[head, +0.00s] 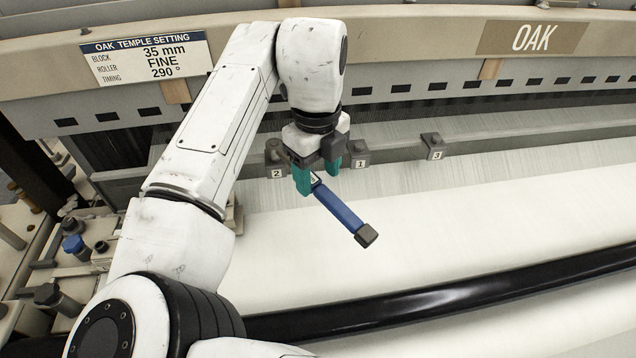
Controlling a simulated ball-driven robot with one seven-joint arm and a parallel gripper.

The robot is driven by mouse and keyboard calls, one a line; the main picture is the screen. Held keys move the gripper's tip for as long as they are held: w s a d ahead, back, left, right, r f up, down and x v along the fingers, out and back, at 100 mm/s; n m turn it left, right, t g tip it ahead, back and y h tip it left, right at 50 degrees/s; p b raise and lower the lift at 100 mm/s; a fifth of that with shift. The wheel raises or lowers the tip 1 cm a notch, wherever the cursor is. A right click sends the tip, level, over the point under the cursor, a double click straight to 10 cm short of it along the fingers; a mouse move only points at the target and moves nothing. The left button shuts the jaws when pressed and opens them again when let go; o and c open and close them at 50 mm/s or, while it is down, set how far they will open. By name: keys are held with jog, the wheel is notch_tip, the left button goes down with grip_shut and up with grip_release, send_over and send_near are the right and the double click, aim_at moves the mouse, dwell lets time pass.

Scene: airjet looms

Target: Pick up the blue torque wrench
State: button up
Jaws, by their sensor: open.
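The blue torque wrench (338,206) has a blue shaft and a dark square end at its lower right. It slants from upper left to lower right over the white cloth of the loom. My gripper (317,183) has green fingers and is open at the upper left end of the wrench. The fingers stand on either side of that end, and part of it is hidden by the left finger. I cannot tell whether the fingers touch the wrench.
Blocks marked 2 (276,158), 1 (357,154) and 3 (434,146) stand along a metal bar behind. A black roller (440,300) crosses the front. A setting card (148,56) and an OAK sign (532,38) are on the beam. White cloth (480,215) lies clear at right.

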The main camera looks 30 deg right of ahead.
aim_at(315, 190)
jog(key=shift+f, duration=1.25)
jog(key=shift+c, duration=0.4)
grip_shut()
jog(key=shift+r, duration=0.1)
